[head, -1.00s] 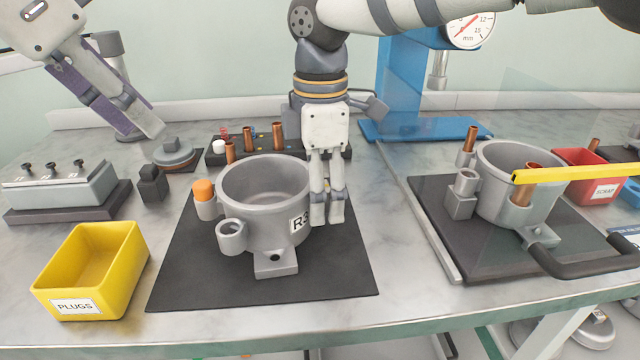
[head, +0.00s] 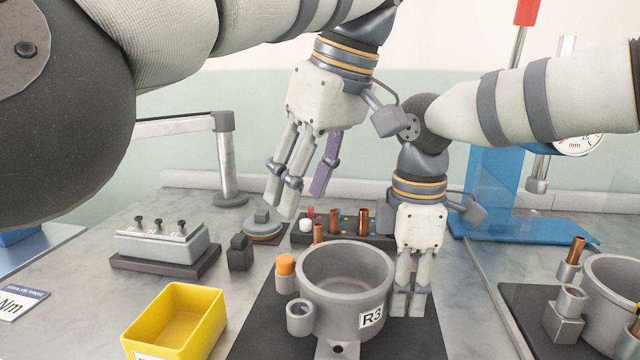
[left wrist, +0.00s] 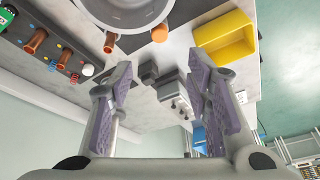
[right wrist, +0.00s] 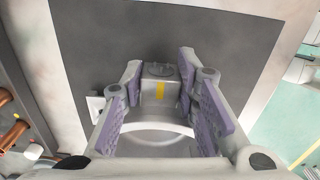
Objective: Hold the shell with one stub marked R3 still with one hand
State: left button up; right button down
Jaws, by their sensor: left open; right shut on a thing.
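The grey shell marked R3 (head: 345,285) stands upright on a black mat. An orange plug (head: 285,265) caps one side stub; another stub (head: 300,318) at its front left is open. My right gripper (head: 410,298) is at the shell's right side, pointing down. In the right wrist view its fingers (right wrist: 160,95) are around a grey block with a yellow stripe beside the shell's round rim (right wrist: 158,132). My left gripper (head: 297,188) is open and empty, above and behind the shell. The left wrist view shows its spread fingers (left wrist: 160,95) and part of the shell (left wrist: 125,14).
A yellow bin (head: 176,320) stands at left front. Behind it are a grey block with screws (head: 160,240) and a small dark block (head: 240,252). A rack with copper tubes (head: 345,226) is behind the shell. Another shell (head: 612,300) is at right.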

aim_at(284, 258)
jog(key=shift+f, duration=0.1)
pick_arm(q)
jog(key=shift+n, duration=0.9)
jog(key=x, duration=1.1)
jog(key=shift+s+d+f, duration=0.2)
jog(key=shift+s+d, duration=0.05)
jog(key=shift+d, duration=0.1)
pick_arm(e)
jog(key=shift+s, duration=0.1)
pick_arm(q)
grip_shut()
jog(key=c, duration=0.9)
grip_release()
grip_shut()
pick_arm(e)
jog(key=shift+f, duration=0.1)
pick_arm(q)
jog(key=shift+r, duration=0.35)
jog(key=shift+r, duration=1.9)
